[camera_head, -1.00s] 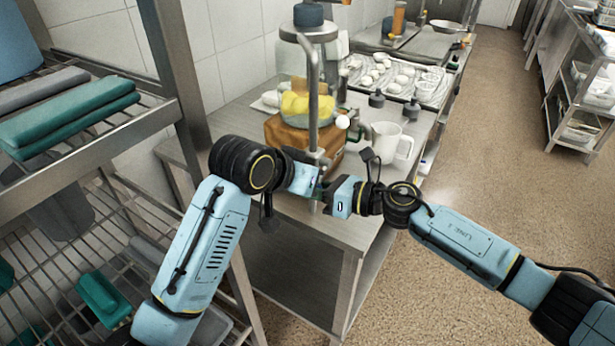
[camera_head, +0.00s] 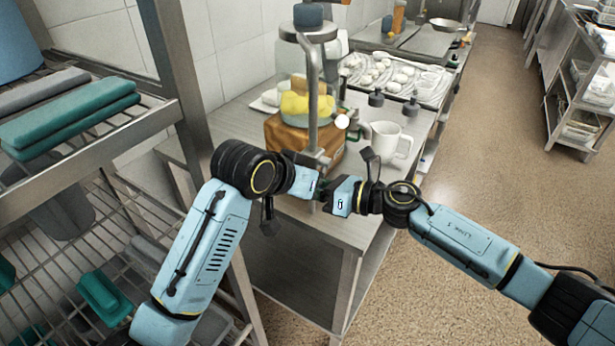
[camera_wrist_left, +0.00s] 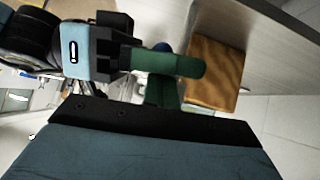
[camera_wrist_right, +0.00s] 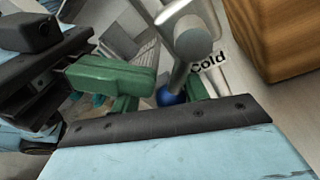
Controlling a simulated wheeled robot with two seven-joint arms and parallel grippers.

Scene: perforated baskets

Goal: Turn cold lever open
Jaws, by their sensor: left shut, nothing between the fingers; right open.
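The cold lever shows in the right wrist view as a blue ball knob (camera_wrist_right: 171,97) beside a metal tap body (camera_wrist_right: 192,40) and a "Cold" label (camera_wrist_right: 208,62). My right gripper (camera_wrist_right: 160,102) is open, its green fingers on either side of the knob; contact is unclear. The left gripper's green fingers (camera_wrist_right: 112,76) are shut and empty, close to the knob. In the left wrist view the knob (camera_wrist_left: 164,47) is partly hidden behind a green finger. In the head view my left gripper (camera_head: 320,187) and right gripper (camera_head: 330,188) meet before the tap, hiding the lever.
A metal column (camera_head: 313,90) rises behind the grippers. A wooden block (camera_head: 290,135), yellow items and a white mug (camera_head: 388,142) stand on the steel table (camera_head: 300,208). A wire rack (camera_head: 85,130) is close on the left. Open floor lies to the right.

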